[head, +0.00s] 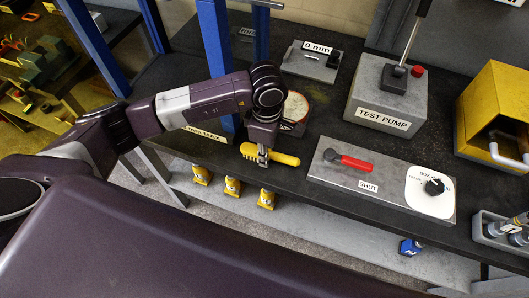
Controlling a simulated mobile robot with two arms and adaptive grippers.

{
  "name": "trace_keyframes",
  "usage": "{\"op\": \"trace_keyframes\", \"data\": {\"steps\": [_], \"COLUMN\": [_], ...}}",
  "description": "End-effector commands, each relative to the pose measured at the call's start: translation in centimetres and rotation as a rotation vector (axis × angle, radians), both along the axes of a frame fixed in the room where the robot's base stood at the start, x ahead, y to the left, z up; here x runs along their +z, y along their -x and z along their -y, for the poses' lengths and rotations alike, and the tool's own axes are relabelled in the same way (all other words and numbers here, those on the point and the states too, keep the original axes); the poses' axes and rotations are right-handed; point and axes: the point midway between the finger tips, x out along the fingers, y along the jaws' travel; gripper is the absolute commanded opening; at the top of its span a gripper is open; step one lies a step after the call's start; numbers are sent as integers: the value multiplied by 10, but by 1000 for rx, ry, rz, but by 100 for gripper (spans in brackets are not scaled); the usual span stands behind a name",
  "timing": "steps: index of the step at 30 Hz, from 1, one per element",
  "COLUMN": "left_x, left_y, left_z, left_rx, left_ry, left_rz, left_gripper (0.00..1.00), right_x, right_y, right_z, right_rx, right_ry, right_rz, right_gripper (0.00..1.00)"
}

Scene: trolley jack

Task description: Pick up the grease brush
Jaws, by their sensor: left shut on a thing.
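The grease brush appears to be the yellow-handled item (284,159) at the front of the dark bench, left of the grey valve plate. My left gripper (263,160) reaches down over it and is shut on it, near its left part. The fingers hide some of the brush, and I cannot tell whether it still touches the bench. My right gripper is not in view.
A round tin (296,107) stands just behind the gripper. The valve plate (328,172) with a red lever lies to the right, the test pump (385,102) behind it. A blue post (213,45) rises close to my left arm. Yellow bottles (232,186) stand below the bench edge.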

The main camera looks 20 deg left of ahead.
Motion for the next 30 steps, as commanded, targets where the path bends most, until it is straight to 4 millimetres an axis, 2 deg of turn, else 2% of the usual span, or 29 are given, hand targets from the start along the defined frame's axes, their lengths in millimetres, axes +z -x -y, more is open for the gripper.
{"op": "trace_keyframes", "data": {"steps": [5, 8, 11, 18, 21, 25, 30], "left_x": [14, 31, 56, 132, 157, 177, 193], "left_y": [-2, -2, -3, -3, -2, -1, -1], "left_z": [0, 0, 0, 0, -1, -1, -1], "left_rx": [0, -1, -3, -2, -1, 0, 0], "left_ry": [2, 2, 2, 2, -2, -1, -1], "left_rz": [5, 8, 11, 12, 8, 6, 3], "left_gripper": [0, 0, 0, 0, 0, 0, 0], "right_x": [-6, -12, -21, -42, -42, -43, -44], "right_y": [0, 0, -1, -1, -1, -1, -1], "right_z": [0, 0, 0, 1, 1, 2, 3], "right_rx": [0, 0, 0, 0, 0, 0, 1], "right_ry": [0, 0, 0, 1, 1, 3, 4], "right_rz": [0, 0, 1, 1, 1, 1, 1], "right_gripper": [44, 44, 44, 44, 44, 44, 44]}}
